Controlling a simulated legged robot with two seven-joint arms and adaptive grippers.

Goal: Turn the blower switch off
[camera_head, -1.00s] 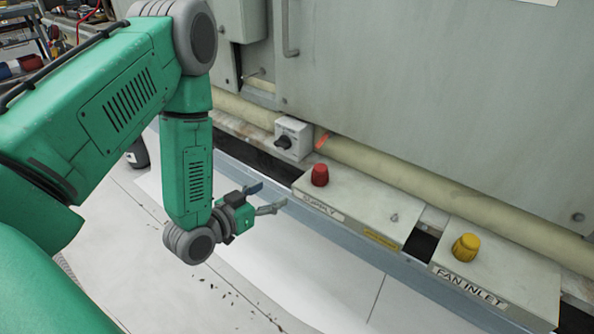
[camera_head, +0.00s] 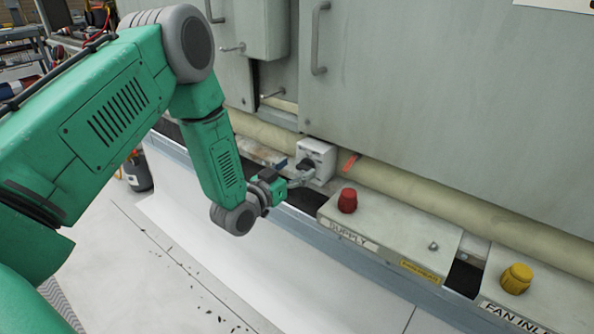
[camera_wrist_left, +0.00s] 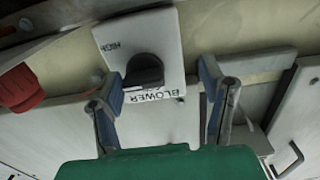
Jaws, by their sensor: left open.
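The blower switch (camera_head: 318,155) is a white box with a black knob on the wall rail. In the left wrist view the box (camera_wrist_left: 165,35) reads "BLOWER" and "HIGH", upside down, and its black knob (camera_wrist_left: 144,70) stands out from the face. My left gripper (camera_head: 291,171) is open and close in front of the box. In the wrist view its two blue-tipped fingers (camera_wrist_left: 160,92) are spread. The knob appears between them, nearer the left finger; I cannot tell whether they touch. My right gripper is not in view.
A red knob (camera_head: 347,200) sits on the "SUPPLY" panel (camera_head: 390,222), right of the switch. A yellow knob (camera_head: 516,278) sits on the "FAN INLET" panel. A beige pipe (camera_head: 420,200) runs behind them. The large cabinet (camera_head: 450,90) rises above.

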